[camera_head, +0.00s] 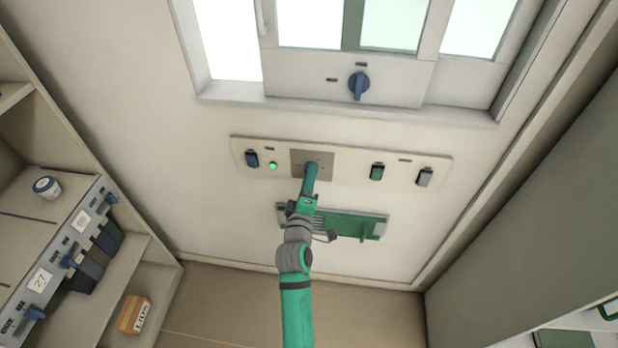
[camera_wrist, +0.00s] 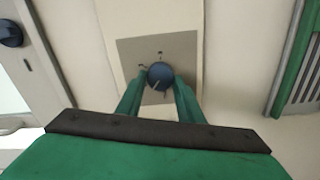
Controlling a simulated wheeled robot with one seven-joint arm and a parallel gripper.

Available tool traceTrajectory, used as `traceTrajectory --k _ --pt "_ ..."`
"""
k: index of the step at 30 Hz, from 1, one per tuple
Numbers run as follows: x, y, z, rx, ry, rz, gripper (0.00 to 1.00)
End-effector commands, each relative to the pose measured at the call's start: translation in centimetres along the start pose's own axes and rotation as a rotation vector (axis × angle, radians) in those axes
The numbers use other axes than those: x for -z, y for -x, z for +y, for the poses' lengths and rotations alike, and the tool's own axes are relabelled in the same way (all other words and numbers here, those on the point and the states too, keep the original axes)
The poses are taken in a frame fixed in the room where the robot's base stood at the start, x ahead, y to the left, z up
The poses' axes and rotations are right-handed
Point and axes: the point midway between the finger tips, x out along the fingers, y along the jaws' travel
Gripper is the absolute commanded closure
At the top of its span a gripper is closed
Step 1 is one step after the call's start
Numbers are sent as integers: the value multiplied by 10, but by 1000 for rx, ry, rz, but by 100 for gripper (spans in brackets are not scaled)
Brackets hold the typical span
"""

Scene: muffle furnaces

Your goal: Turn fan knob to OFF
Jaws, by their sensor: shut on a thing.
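The fan knob is a round dark blue knob (camera_wrist: 160,75) on a square grey plate (camera_wrist: 180,50) in the wrist view. A thin light pointer line shows on its face. In the head view the plate (camera_head: 298,158) sits mid-panel on the wall, and my gripper covers the knob. My gripper (camera_wrist: 160,88) reaches up to the plate with its two green fingers on either side of the knob, shut on it. In the head view my gripper (camera_head: 311,168) meets the plate. The marks around the knob are too small to read.
The beige panel (camera_head: 340,177) also carries a green light (camera_head: 273,166) and several switches, such as a green one (camera_head: 377,172). A blue knob (camera_head: 359,86) sits above on the window frame. A green vent (camera_head: 360,226) lies below. Shelves (camera_head: 60,230) stand left.

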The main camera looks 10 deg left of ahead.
Motion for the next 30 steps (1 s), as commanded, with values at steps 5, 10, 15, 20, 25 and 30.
traceTrajectory --k 5,10,15,20,25,30 --pt "0 0 -1 1 167 1 89" --pt "1 0 -1 1 329 1 89" --pt "0 0 -2 1 485 1 89" --pt "0 0 -2 1 616 1 89" --pt "0 0 -2 1 727 1 89" --pt "0 0 -2 1 803 1 89"
